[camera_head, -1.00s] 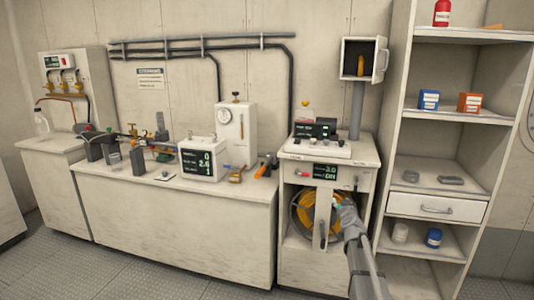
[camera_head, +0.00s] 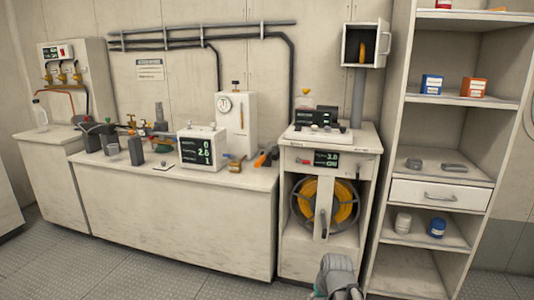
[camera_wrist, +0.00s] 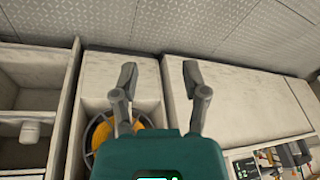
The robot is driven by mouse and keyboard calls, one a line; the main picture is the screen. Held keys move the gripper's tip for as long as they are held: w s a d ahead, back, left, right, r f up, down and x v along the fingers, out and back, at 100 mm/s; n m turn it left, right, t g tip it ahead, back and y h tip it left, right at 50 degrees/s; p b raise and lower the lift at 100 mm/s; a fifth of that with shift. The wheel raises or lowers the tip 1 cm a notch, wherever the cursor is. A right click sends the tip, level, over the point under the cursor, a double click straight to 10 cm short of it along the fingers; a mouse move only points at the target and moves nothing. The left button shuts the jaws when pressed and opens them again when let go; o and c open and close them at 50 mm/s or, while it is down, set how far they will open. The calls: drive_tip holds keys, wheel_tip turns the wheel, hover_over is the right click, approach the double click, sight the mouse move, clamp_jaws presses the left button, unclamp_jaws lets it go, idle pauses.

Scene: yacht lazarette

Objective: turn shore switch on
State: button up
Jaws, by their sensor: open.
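No label reading "shore switch" can be made out. The right-hand cabinet (camera_head: 301,244) has a front panel with a small lit display (camera_head: 326,159) and a small red part (camera_head: 303,161) left of it. A box of controls (camera_head: 318,134) sits on its top. An open wall box (camera_head: 350,45) with an orange item (camera_head: 361,44) inside is above it. My arm shows at the bottom of the head view, below the cabinet's panel; its fingertips cannot be made out there. In the wrist view my gripper (camera_wrist: 158,78) is open, fingers apart with nothing between them.
A hose reel (camera_head: 345,200) sits in the cabinet's open lower bay and also shows in the wrist view (camera_wrist: 100,133). A shelf unit (camera_head: 398,150) stands close on the right. A long bench (camera_head: 180,222) with instruments is on the left. The floor (camera_head: 190,284) in front is clear.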

drive_tip(key=s+d+f+m+g+h+b, duration=0.1)
drive_tip(key=s+f+g+h, duration=0.15)
drive_tip(key=s, duration=0.55)
wheel_tip(320, 180, up, 29)
drive_tip(key=p, duration=2.8)
drive_tip(key=shift+y+p, duration=0.35)
drive_tip(key=shift+y, duration=0.1)
drive_tip(key=shift+d+r, duration=0.1)
